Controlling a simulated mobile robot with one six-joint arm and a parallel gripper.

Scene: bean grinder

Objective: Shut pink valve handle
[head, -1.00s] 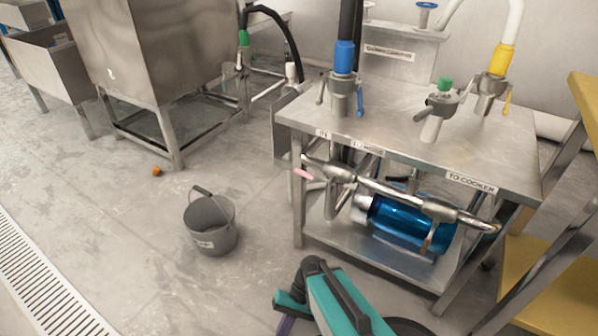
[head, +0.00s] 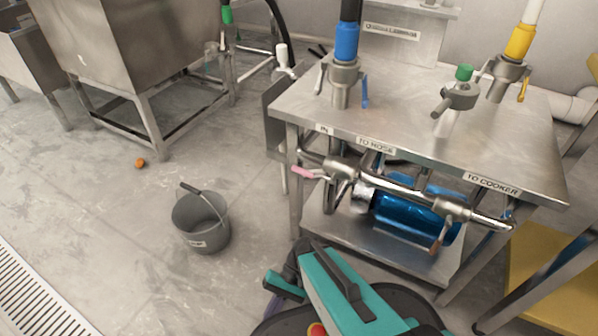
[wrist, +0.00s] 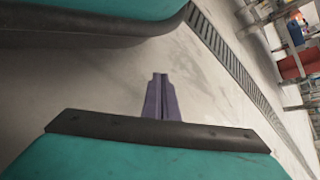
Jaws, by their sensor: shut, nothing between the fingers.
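The pink valve handle (head: 303,172) shows in the head view at the left end of the steel pipe (head: 400,188) under the front edge of the steel table (head: 420,118). It sticks out to the left, roughly level, past the table's front left leg. Whether the valve is open or shut I cannot tell. My gripper (wrist: 161,78) shows in the wrist view as two purple fingers held together, with nothing between them. Pale floor lies beyond them, and the pink handle is not in that view. My gripper is well apart from the handle.
A grey bucket (head: 201,222) stands on the floor left of the table. A blue motor or pump (head: 412,214) sits on the table's lower shelf. A yellow shelf (head: 535,270) stands at right. Floor around the bucket is clear.

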